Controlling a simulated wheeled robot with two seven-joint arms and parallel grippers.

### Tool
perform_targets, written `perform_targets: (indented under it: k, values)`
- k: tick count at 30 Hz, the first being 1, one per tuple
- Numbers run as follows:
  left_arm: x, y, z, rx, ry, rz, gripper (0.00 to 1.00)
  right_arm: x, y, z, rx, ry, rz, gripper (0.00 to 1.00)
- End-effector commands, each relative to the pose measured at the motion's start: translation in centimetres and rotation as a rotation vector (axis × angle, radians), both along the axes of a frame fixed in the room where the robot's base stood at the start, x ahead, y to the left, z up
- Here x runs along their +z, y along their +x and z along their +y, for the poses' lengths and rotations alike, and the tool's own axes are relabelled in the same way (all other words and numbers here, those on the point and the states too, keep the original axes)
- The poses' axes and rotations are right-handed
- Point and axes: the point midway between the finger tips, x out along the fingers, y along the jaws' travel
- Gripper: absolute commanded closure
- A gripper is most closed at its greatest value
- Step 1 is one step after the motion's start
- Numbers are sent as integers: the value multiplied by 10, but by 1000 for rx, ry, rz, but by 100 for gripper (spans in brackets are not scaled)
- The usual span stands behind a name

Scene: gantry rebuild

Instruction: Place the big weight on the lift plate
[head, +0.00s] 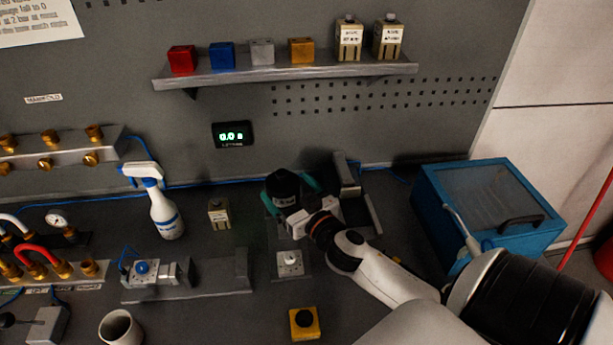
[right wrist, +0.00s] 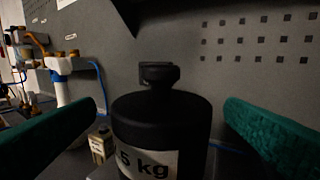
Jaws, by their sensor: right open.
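The big weight (head: 283,188) is a black cylinder with a narrow neck and knob, upright near the back of the bench. In the right wrist view the weight (right wrist: 160,120) carries a white label ending in "5 kg". My right gripper (head: 288,192) is open, its green fingers on either side of the weight. In the right wrist view a gap shows between the weight and each finger. A grey plate (head: 270,228) shows partly beneath the weight; I cannot tell whether it is the lift plate. My left gripper is not in view.
A grey upright fixture (head: 347,180) stands right behind the gripper. A small weight (head: 218,214), a spray bottle (head: 165,213) and a clamp fixture (head: 160,275) are left. A blue box (head: 440,205) stands right. A yellow button box (head: 304,323) is in front.

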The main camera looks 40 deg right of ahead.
Motion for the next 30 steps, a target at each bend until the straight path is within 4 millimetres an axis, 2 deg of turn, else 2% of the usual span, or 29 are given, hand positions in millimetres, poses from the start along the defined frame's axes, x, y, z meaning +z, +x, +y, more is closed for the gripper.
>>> perform_targets:
  k: [1,6,12,18,30]
  values:
    - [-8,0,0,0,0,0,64,-6,-13,2,0,3,3,7]
    - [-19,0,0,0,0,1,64,-5,-48,4,0,3,3,7]
    - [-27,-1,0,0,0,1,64,-3,-77,6,-1,1,1,7]
    - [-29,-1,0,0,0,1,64,0,-87,7,0,0,-2,7]
    - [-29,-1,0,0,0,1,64,0,-87,7,0,0,-1,7]
